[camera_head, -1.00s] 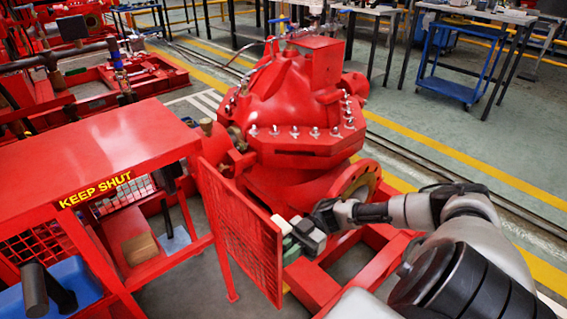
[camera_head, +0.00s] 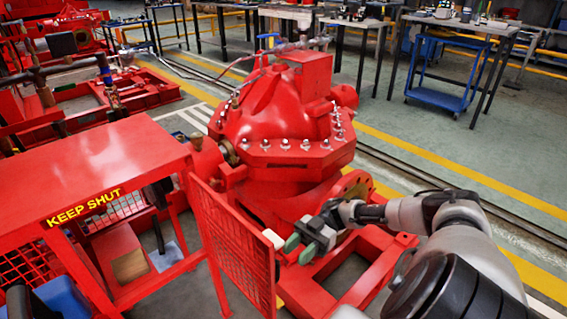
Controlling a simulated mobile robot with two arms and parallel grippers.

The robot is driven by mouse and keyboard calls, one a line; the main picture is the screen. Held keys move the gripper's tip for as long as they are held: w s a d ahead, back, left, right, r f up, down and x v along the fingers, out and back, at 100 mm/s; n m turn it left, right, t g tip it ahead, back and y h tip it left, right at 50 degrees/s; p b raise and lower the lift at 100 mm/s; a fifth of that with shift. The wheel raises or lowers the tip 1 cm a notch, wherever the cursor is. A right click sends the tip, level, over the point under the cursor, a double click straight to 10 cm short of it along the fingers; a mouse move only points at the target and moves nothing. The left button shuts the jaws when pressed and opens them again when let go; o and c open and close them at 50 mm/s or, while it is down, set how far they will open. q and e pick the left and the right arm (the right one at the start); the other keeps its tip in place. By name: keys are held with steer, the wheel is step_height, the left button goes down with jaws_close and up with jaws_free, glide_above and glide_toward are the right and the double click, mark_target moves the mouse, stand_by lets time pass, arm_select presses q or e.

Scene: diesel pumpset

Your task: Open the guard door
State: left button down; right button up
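The guard door (camera_head: 232,252) is a red mesh panel at the front right of the red guard frame (camera_head: 115,165), which bears the words "KEEP SHUT". The door stands swung out from the frame opening, its free edge toward the pump. My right gripper (camera_head: 299,249), grey with green finger pads, is just right of this edge. Its pads look parted, with nothing visible between them. My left gripper is not in view.
The big red pump (camera_head: 285,145) stands right behind the door, with a round flange (camera_head: 357,186) near my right arm. Red base rails (camera_head: 375,265) run below the arm. Inside the guard lie a brown block (camera_head: 130,266) and blue parts (camera_head: 62,300).

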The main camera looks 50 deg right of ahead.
steer(key=d, duration=0.4)
steer(key=shift+d, duration=0.1)
stand_by(0.5)
